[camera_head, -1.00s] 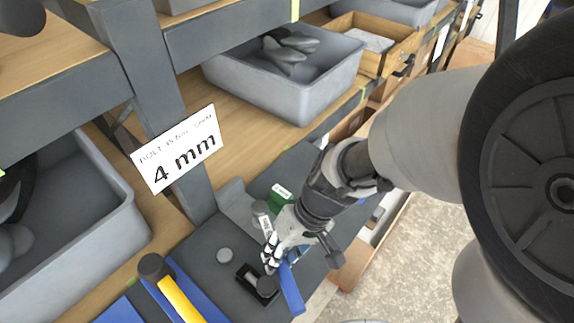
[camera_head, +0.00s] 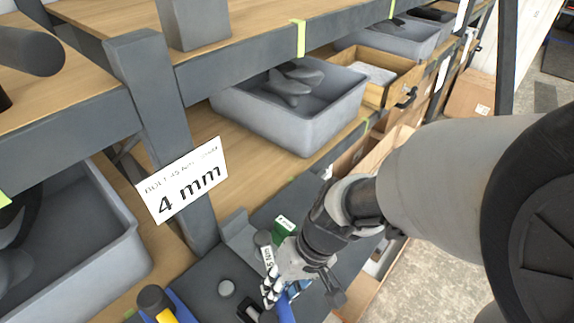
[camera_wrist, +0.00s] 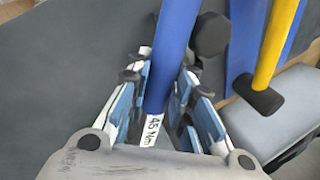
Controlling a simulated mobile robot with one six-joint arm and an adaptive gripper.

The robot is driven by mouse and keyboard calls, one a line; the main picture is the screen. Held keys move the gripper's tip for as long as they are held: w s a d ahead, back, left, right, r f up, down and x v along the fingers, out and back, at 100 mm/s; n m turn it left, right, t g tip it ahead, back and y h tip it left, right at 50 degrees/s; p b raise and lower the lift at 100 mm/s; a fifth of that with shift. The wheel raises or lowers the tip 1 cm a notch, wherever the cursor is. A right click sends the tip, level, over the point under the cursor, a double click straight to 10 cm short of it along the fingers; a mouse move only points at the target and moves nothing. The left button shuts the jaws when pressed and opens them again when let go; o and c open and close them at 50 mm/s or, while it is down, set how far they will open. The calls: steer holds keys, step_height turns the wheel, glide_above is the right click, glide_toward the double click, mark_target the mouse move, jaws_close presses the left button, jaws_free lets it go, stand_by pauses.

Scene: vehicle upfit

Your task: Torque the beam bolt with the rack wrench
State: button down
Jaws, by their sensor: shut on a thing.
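My gripper (camera_head: 275,288) is low in the head view, over a dark grey surface. It is shut on a blue-handled wrench. In the wrist view the blue handle (camera_wrist: 172,55) runs up from between the fingers (camera_wrist: 160,100). A white label reading 45 Nm (camera_wrist: 150,130) shows between the fingers. In the head view a dark round end (camera_head: 263,238) and a white label ending in "5 Nm" (camera_head: 267,257) show just behind the fingers, and the blue handle (camera_head: 286,312) shows in front. I cannot make out the beam bolt for certain.
A sign reading 4 mm (camera_head: 185,180) is on the grey rack post (camera_head: 172,130). Grey bins (camera_head: 300,120) fill the shelves.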

steer(key=shift+r, duration=0.15)
steer(key=shift+r+p, duration=1.25)
steer(key=shift+r, duration=0.25)
